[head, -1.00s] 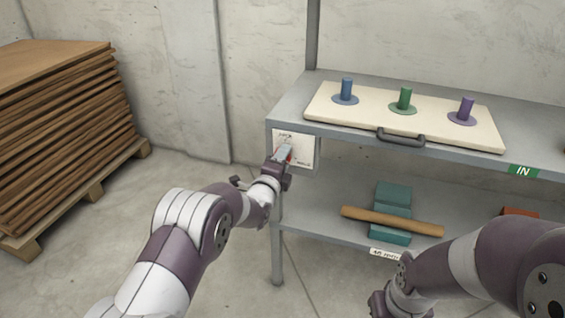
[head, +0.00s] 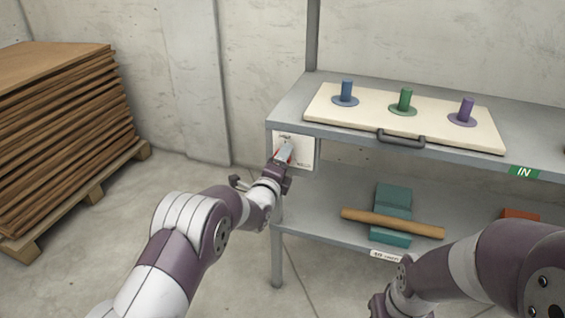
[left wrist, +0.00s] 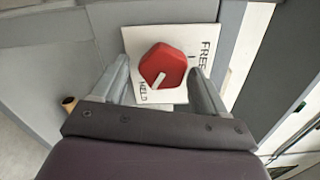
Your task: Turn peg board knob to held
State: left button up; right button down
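The red knob (left wrist: 163,66) sits on a white plate (left wrist: 178,38) lettered FREE and HELD. The plate is also in the head view (head: 304,150), on the left end of the shelf's front. The knob's white pointer slants toward the HELD lettering in the left wrist view. My left gripper (left wrist: 159,70) is open, with one finger on each side of the knob and visible gaps between. In the head view, my left gripper (head: 284,154) hides most of the knob. My right gripper (head: 384,304) is low at the bottom edge, its fingers not clearly visible.
A cream peg board (head: 365,112) with blue, green and purple pegs and a dark handle (head: 400,139) lies on the grey shelf (head: 290,108). Below, a brown roller (head: 392,223) rests across a teal block (head: 393,196). A sheet stack (head: 65,130) stands left.

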pick_arm(q)
jog(key=shift+r, duration=0.1)
jog(key=p+v, duration=0.3)
jog(key=v, duration=0.9)
jog(key=shift+s, duration=0.3)
jog(key=shift+a, duration=0.1)
